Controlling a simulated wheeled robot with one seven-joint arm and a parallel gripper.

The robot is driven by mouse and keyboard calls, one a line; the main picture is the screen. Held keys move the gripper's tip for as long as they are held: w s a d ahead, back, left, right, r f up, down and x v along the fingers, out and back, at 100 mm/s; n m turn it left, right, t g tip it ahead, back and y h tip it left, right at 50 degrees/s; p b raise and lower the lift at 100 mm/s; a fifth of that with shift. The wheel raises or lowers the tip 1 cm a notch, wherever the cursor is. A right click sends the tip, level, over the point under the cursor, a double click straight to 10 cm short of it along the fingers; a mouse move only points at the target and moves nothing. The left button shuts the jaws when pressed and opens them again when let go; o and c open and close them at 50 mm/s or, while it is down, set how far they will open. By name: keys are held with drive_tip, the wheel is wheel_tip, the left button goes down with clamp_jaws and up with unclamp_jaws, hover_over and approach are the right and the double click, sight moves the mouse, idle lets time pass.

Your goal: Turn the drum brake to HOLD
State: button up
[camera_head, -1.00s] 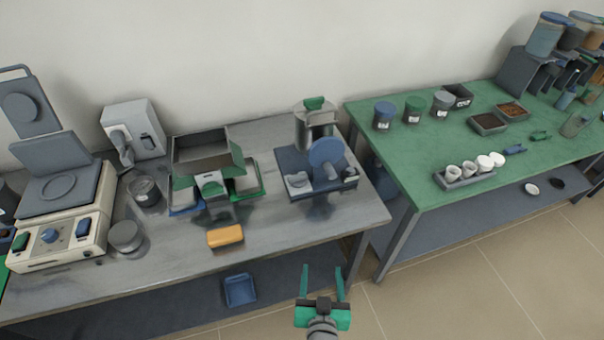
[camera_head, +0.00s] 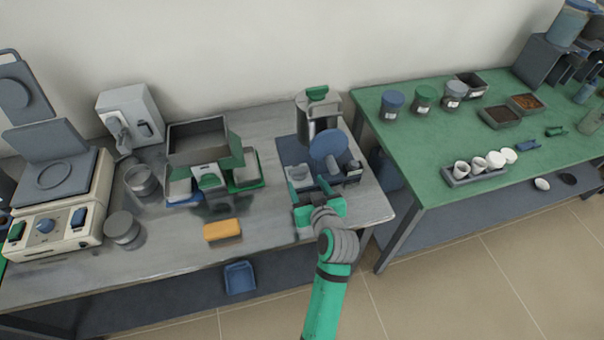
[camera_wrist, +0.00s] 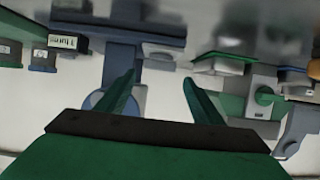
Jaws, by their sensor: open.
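The device with a blue upright disc (camera_head: 328,145) stands on a dark blue base plate (camera_head: 289,150) near the right end of the grey bench. Small grey parts sit in front of and beside the disc; I cannot tell which is the drum brake, and no HOLD mark is readable. My gripper (camera_head: 309,184) is open and empty at the front edge of this device, hiding part of it.
A metal canister (camera_head: 318,112) with a green top stands behind the device. A yellow-orange block (camera_head: 222,230) and a grey open box (camera_head: 197,139) are to the left. The green table (camera_head: 420,165) is to the right, across a narrow gap. Bare bench lies around the block.

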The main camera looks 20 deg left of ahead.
sight(299, 171)
drive_tip(key=x, duration=0.5)
drive_tip(key=shift+w+a+f, duration=0.1)
drive_tip(key=shift+w+a, duration=0.1)
drive_tip(key=shift+w, duration=0.15)
drive_tip(key=shift+w+a+f, duration=0.25)
drive_tip(key=shift+w+a, duration=0.15)
drive_tip(key=shift+w, duration=0.05)
drive_tip(key=c, duration=0.8)
